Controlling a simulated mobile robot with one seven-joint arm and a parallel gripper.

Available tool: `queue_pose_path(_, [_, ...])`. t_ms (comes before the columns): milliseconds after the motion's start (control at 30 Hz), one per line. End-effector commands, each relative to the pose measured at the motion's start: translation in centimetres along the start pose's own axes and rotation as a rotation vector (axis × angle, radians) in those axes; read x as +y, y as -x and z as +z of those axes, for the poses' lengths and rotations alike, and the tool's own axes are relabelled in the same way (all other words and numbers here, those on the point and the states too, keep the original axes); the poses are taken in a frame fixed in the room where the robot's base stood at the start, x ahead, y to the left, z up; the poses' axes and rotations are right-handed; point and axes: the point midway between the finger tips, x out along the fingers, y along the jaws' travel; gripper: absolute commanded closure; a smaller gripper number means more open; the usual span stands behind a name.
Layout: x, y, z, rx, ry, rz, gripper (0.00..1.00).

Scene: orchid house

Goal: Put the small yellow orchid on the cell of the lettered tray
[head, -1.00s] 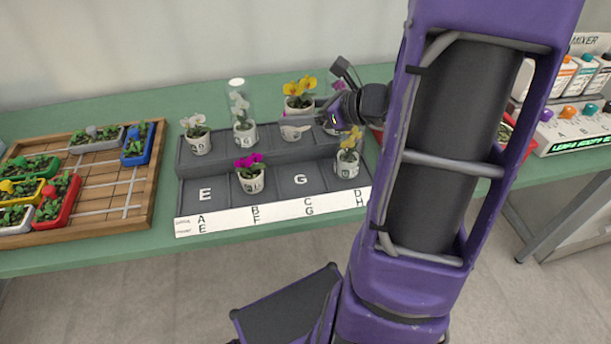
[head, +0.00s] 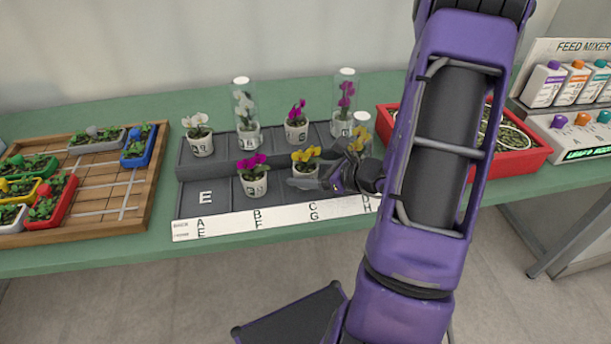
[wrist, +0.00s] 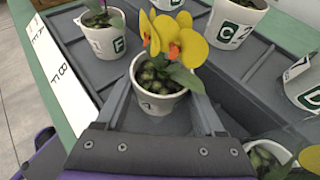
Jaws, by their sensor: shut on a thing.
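A yellow orchid in a small white pot (head: 305,158) is between my gripper's fingers (head: 305,179), which are shut on the pot. It is over the front-row cell marked G of the grey lettered tray (head: 205,198). In the wrist view the pot (wrist: 158,98) sits upright between the two fingers (wrist: 160,100), its yellow blooms leaning over the rim. I cannot tell whether its base touches the tray. Another yellow orchid (head: 360,136) stands at the right end of the front row, partly hidden by my gripper.
A magenta orchid (head: 254,176) stands in the front row just left. The back row holds a white orchid (head: 198,138), a magenta one (head: 297,118) and two under clear tubes (head: 244,107). Cell E is bare. A red bin (head: 530,157) stands at right.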

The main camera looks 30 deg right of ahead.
Motion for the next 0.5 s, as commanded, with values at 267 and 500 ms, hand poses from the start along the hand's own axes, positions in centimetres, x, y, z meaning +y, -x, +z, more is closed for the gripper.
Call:
queue_pose_path(267, [-0.03,-0.09,-0.13,-0.001,0.002,-0.001,0.94])
queue_pose_path(500, [-0.01,-0.18,-0.34,0.000,0.002,0.000,0.17])
